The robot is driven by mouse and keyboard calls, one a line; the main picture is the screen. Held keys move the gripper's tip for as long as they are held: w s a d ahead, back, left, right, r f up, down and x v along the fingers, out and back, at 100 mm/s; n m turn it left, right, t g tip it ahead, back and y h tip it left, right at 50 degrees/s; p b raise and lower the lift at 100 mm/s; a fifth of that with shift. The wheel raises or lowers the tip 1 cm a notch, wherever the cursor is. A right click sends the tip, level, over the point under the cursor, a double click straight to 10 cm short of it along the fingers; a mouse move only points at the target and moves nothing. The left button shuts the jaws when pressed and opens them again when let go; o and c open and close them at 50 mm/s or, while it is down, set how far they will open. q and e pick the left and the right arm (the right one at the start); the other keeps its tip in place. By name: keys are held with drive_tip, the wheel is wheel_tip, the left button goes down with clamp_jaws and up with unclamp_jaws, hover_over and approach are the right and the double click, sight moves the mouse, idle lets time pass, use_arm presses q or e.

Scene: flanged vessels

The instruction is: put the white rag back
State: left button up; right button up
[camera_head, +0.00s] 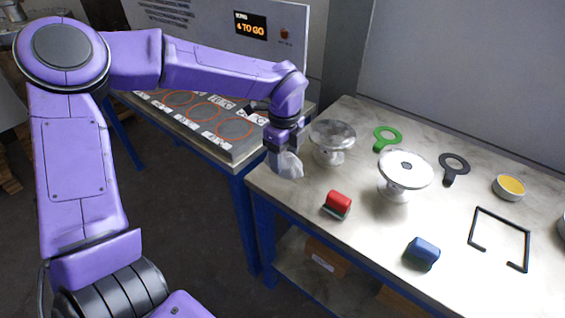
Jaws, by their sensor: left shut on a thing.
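The white rag (289,165) is a small crumpled cloth at the left end of the grey-topped table. My left gripper (283,152) points down over it and is shut on it. The fingers are partly hidden by the cloth and the wrist. The rag is at or just above the table top; I cannot tell whether it touches. My right gripper is not in view.
Two flanged vessels (405,170) (332,136) stand right of the rag. A red block (338,203), a blue block (424,251), a green ring tool (386,136), a dark ring tool (454,165), a yellow-filled bowl (509,186) and a black frame (500,232) lie around. A panel with orange circles (233,128) is left.

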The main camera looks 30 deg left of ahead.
use_arm(q)
drive_tip(key=p, duration=0.1)
hover_over(282, 177)
wheel_tip(282, 177, down, 5)
drive_tip(key=shift+f, duration=0.2)
wheel_tip(282, 177, down, 3)
drive_tip(key=shift+f, duration=0.1)
drive_tip(key=shift+s+f, duration=0.1)
drive_tip(key=o, duration=1)
drive_tip(key=shift+r+p, duration=0.3)
drive_tip(key=shift+r, duration=0.1)
wheel_tip(282, 177, up, 12)
drive_tip(key=shift+f+b, duration=0.2)
drive_tip(key=shift+b, duration=0.75)
